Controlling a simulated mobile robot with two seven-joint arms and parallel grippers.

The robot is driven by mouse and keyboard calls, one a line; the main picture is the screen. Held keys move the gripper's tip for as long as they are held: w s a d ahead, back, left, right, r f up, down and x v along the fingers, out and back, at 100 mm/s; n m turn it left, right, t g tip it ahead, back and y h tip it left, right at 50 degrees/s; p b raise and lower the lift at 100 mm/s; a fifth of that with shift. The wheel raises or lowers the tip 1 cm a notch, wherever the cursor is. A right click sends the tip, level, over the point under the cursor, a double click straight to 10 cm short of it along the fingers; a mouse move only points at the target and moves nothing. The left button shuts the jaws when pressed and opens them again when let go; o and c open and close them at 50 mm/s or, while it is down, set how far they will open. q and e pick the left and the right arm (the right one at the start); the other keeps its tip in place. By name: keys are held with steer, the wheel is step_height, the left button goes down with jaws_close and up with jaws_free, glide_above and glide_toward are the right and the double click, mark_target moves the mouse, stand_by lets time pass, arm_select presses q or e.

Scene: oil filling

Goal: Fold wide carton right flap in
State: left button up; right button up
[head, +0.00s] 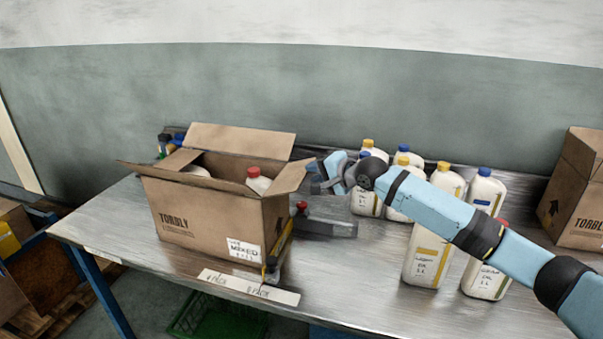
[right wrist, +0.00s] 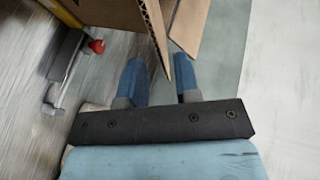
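The wide carton (head: 205,213) stands on the metal table with bottles inside, one with a red cap. Its right flap (head: 292,177) slants up and outward; its back flap (head: 240,139) stands up, and its left and front flaps also look open. My right gripper (head: 315,177) is just right of the right flap. In the right wrist view its two blue fingers (right wrist: 160,72) are apart, with a corrugated flap edge (right wrist: 158,35) between them in the picture. I cannot tell whether they touch it. My left gripper is not in view.
A metal fixture (head: 325,228) with a red knob sits right of the carton, below my right gripper. Several white bottles (head: 430,255) stand near my right arm. Another carton (head: 580,195) is at the far right.

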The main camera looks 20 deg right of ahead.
mark_target(302, 172)
steer(key=x, duration=0.5)
steer(key=shift+w, duration=0.1)
jaws_close()
